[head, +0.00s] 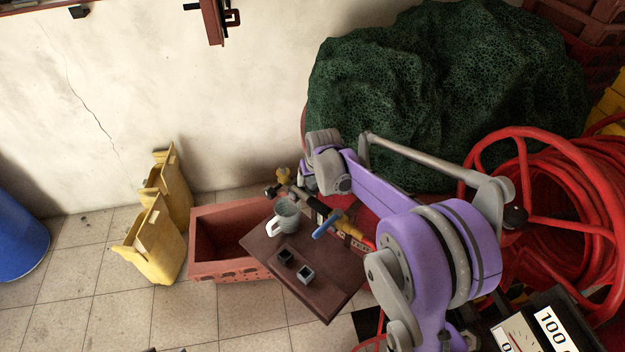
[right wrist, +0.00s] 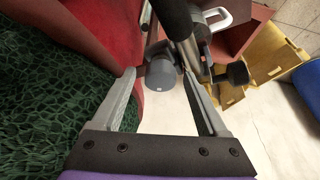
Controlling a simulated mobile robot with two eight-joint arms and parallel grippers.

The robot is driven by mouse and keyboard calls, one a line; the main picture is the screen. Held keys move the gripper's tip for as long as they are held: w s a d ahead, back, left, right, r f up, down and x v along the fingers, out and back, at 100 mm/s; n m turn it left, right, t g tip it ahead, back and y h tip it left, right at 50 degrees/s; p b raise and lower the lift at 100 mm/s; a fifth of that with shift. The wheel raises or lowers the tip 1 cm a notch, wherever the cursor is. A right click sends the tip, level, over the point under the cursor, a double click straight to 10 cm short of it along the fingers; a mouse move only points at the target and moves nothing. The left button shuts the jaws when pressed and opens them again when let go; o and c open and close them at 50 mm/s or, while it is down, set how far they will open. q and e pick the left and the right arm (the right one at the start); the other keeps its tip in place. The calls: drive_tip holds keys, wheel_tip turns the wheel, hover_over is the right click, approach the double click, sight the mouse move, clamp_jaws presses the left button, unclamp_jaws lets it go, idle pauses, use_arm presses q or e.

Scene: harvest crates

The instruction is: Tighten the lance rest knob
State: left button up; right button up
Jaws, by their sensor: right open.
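In the right wrist view a round grey knob (right wrist: 160,74) lies between the fingers of my right gripper (right wrist: 158,82), on a dark rod-and-clamp assembly (right wrist: 183,30). I cannot tell whether the fingers touch it. A black knob (right wrist: 238,73) sticks out to its right. In the head view my right gripper (head: 300,182) is partly hidden by its own wrist, beside the rod assembly. Which knob is the lance rest knob is not clear. The right gripper is open. My left gripper is not in view.
Green netting (head: 440,80) and a red hose reel (head: 590,210) crowd the right.

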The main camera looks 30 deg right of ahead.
drive_tip(key=shift+w+f, duration=0.15)
drive_tip(key=shift+f, duration=0.25)
clamp_jaws()
idle(0.4)
